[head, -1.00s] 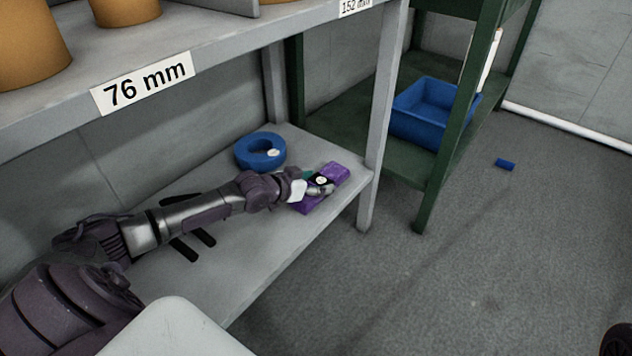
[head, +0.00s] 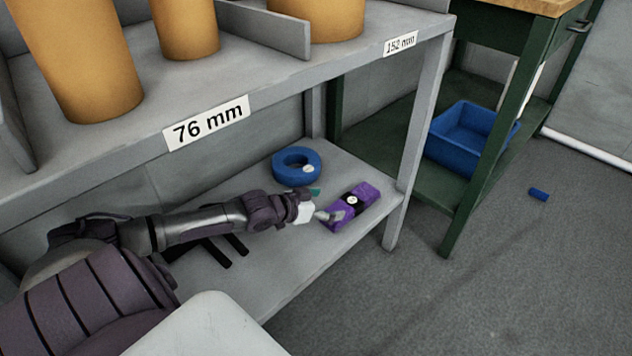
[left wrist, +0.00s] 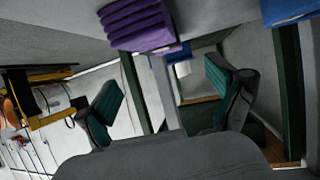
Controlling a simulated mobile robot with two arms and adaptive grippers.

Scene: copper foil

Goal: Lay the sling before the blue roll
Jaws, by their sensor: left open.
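The sling (head: 364,197), a folded purple bundle with a black band and a round white label, lies on the lower grey shelf near its front edge. The blue roll (head: 283,167), a thick ring with a white label, lies behind and left of it, apart from it. My left gripper (head: 325,204) is open and empty just left of the sling, in front of the roll. In the left wrist view the purple sling (left wrist: 138,26) shows at the top, beyond the spread teal finger pads. A blue thing at the top right there looks like the roll. My right gripper is out of view.
The upper shelf (head: 285,75) with orange rolls (head: 185,28) overhangs the lower shelf. Black strips (head: 225,250) lie under my left arm. A grey post (head: 415,140) stands right of the sling. A blue bin (head: 460,140) sits on the green bench's lower shelf.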

